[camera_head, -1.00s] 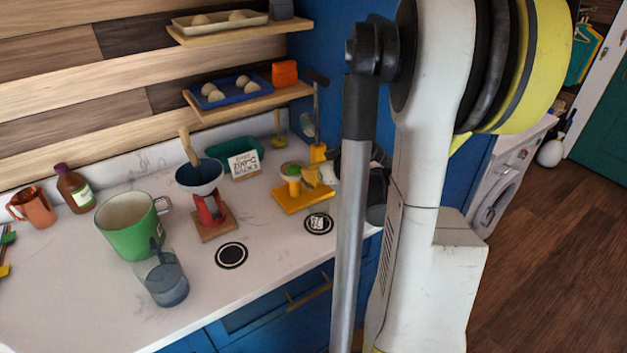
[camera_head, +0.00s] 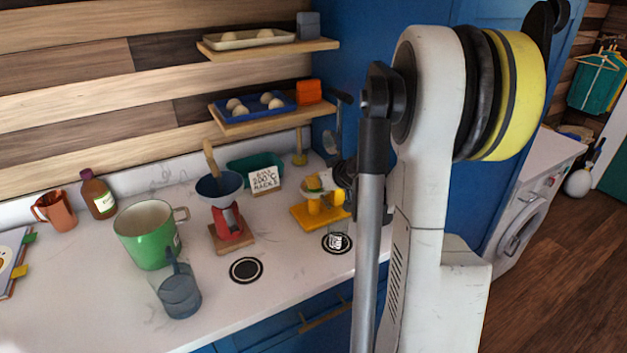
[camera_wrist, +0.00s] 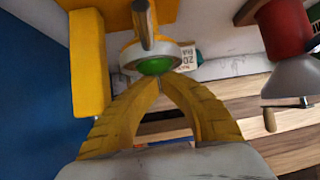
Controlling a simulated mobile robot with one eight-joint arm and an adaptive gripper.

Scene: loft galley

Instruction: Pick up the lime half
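The lime half (camera_wrist: 155,67) shows as a green patch inside a pale ring on a yellow stand, in the middle of the wrist view. My gripper (camera_wrist: 159,79) has two yellow curved fingers. Their tips meet right beside the lime half, with no clear gap between them. Nothing is clearly held between them. I cannot tell whether the tips touch the lime. In the head view the gripper is partly hidden behind my arm.
A small sign (camera_head: 264,180) stands behind. Shelves hang above; the front counter is mostly clear.

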